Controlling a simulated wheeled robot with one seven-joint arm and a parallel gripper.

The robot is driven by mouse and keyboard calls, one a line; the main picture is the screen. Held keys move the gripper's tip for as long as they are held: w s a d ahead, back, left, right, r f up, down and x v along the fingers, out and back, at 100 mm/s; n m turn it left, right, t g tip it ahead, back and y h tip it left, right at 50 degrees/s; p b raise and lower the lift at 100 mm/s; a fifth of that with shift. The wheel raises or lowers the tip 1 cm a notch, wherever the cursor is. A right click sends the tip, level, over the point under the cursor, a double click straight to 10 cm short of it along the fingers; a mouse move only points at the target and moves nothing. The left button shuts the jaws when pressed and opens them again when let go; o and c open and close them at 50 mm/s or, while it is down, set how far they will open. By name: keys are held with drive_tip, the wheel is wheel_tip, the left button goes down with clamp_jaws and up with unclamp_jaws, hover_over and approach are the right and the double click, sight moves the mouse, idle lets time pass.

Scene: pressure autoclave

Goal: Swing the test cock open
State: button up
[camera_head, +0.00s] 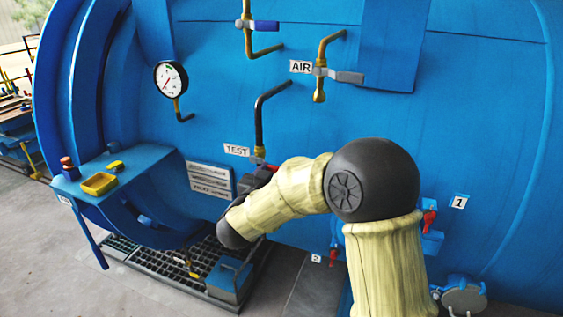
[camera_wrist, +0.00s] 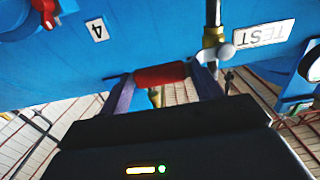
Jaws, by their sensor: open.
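The test cock sits at the bottom of a dark bent pipe (camera_head: 259,125), beside the white TEST label (camera_head: 237,150) on the blue autoclave wall. In the wrist view the label (camera_wrist: 263,33) appears upside down. The cock's brass body (camera_wrist: 212,38) has a red handle (camera_wrist: 160,75) reaching sideways from it. My gripper (camera_wrist: 163,79) is open, with one finger on each side of the red handle's length. The right finger is close to the cock's pivot; I cannot tell whether either finger touches. In the head view my arm mostly hides the handle and gripper.
The AIR valve (camera_head: 338,75) and a pressure gauge (camera_head: 171,79) are higher on the wall. A blue shelf (camera_head: 145,155) with a yellow tray (camera_head: 99,184) juts out at left. A red-handled valve (camera_head: 429,219) is at right. A floor grating (camera_head: 165,262) lies below.

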drive_tip(key=x, duration=0.3)
drive_tip(key=shift+w+p, duration=0.15)
drive_tip(key=shift+p, duration=0.2)
drive_tip(key=c, duration=1.1)
drive_tip(key=shift+d, duration=0.1)
drive_tip(key=shift+d+r, duration=0.1)
